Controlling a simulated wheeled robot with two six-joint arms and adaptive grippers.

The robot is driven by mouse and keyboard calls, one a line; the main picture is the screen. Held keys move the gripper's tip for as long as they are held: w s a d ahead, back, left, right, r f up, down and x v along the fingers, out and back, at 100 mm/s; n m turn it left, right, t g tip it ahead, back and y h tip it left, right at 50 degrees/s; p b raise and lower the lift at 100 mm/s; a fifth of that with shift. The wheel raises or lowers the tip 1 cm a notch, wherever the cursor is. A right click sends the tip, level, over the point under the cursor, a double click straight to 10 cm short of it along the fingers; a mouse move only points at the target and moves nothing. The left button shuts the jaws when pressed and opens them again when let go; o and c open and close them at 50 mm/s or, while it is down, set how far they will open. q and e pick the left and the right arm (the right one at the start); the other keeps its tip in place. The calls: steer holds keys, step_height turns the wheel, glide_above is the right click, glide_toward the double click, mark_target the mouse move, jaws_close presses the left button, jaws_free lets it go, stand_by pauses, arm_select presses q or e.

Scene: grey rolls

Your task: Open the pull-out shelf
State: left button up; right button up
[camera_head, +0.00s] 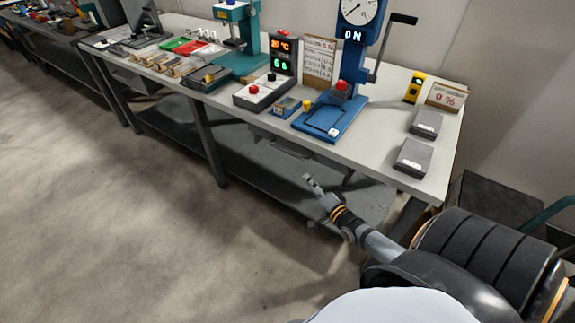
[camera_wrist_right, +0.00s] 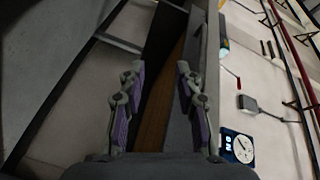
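A workbench (camera_head: 385,170) with a pale top stands in front of me. A grey panel with a handle-like bar (camera_head: 288,148) sits just under its front edge; it looks like the pull-out shelf and appears pushed in, though it is dark and small. My right gripper (camera_head: 312,184) is in front of the bench, below the top's edge and apart from the panel in the head view. In the right wrist view the right gripper (camera_wrist_right: 160,70) has its two purple-padded fingers spread with nothing between them. My left gripper is not in view.
A blue press (camera_head: 330,118) with a dial and crank, a control box (camera_head: 265,92), and two grey boxes (camera_head: 412,157) stand on the bench. A dark lower shelf (camera_head: 240,155) runs beneath. The floor (camera_head: 150,240) at left is clear.

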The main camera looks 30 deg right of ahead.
steer(key=m+t, duration=0.2)
glide_toward(288, 152)
steer(key=shift+y, duration=0.3)
steer(key=w+b, duration=0.1)
steer(key=w, duration=0.2)
steer(key=w+b, duration=0.1)
steer(key=w, duration=0.2)
steer(key=w+b, duration=0.1)
steer(key=w, duration=0.2)
steer(key=shift+w+d+b, duration=0.1)
steer(key=shift+d+b, duration=0.15)
steer(key=shift+b, duration=0.05)
steer(key=shift+w+r, duration=0.15)
steer(key=shift+w, duration=0.3)
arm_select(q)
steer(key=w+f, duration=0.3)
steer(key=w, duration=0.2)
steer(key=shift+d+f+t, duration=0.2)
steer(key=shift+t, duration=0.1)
arm_select(e)
jaws_close()
